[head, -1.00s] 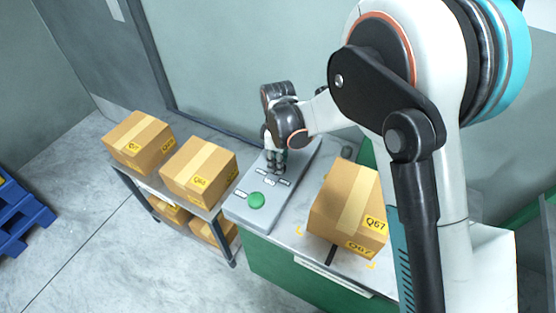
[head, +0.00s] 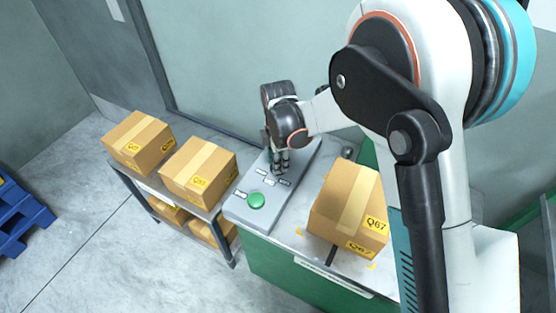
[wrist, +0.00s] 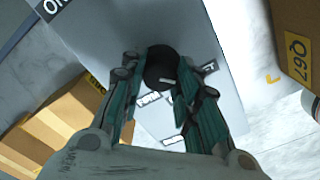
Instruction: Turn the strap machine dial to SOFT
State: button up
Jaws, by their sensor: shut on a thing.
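The strap machine's grey control panel (head: 237,207) lies on the green-sided machine, with small white labels on top. Labels near the dial are partly covered by the fingers, and I cannot read which one the mark points at.
A green button (head: 256,201) sits on the panel's near end. A box marked Q67 (head: 340,205) stands close on the right. More boxes (head: 198,172) stand on a shelf (head: 222,240) at left. A blue pallet (head: 20,220) lies on the floor at far left.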

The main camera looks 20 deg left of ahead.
dwell(0.4)
jog(key=o, duration=1.1)
notch_tip(320, 180, up, 12)
jog(key=shift+w, duration=0.1)
